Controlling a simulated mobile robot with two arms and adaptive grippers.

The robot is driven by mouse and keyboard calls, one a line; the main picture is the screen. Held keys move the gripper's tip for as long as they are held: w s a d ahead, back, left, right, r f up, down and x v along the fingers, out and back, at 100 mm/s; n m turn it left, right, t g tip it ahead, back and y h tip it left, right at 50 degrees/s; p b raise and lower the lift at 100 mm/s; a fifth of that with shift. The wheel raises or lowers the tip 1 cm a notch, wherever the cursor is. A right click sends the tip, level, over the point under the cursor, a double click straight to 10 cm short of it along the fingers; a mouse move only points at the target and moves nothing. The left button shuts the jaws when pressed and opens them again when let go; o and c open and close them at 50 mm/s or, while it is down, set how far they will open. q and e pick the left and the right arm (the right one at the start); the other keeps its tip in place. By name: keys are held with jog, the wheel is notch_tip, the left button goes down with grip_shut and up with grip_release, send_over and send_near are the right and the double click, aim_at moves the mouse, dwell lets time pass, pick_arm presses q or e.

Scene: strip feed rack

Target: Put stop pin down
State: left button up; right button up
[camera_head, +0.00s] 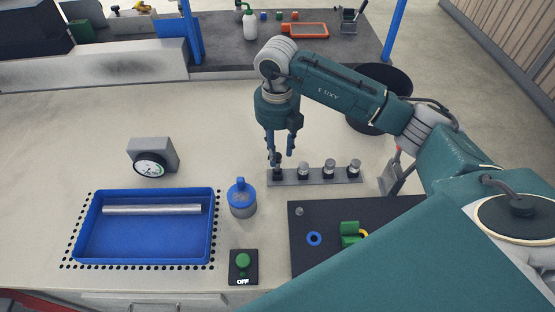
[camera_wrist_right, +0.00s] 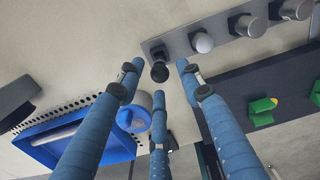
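A dark, round-headed pin, which I take to be the stop pin, stands at the left end of a grey strip rack (camera_head: 315,177). My right gripper (camera_head: 280,157) points down over that end of the rack. In the right wrist view the dark pin (camera_wrist_right: 160,72) shows between the spread blue fingertips (camera_wrist_right: 158,82), with gaps on both sides, so the gripper looks open and empty. The pin's lower part is hidden. Several other pins, one light-headed (camera_wrist_right: 202,42), stand along the same rack. My left gripper is not in view.
A blue tray (camera_head: 145,258) holds a metal bar (camera_head: 152,209). A dial gauge (camera_head: 153,158), a blue-capped bottle (camera_head: 241,198) and a green button box (camera_head: 243,266) stand nearby. A dark mat (camera_head: 305,258) bears a green block (camera_head: 349,234) and a blue ring (camera_head: 314,239).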

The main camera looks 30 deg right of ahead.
notch_tip(320, 180, up, 7)
jog(key=shift+r+b, duration=0.1)
jog(key=shift+b, duration=0.35)
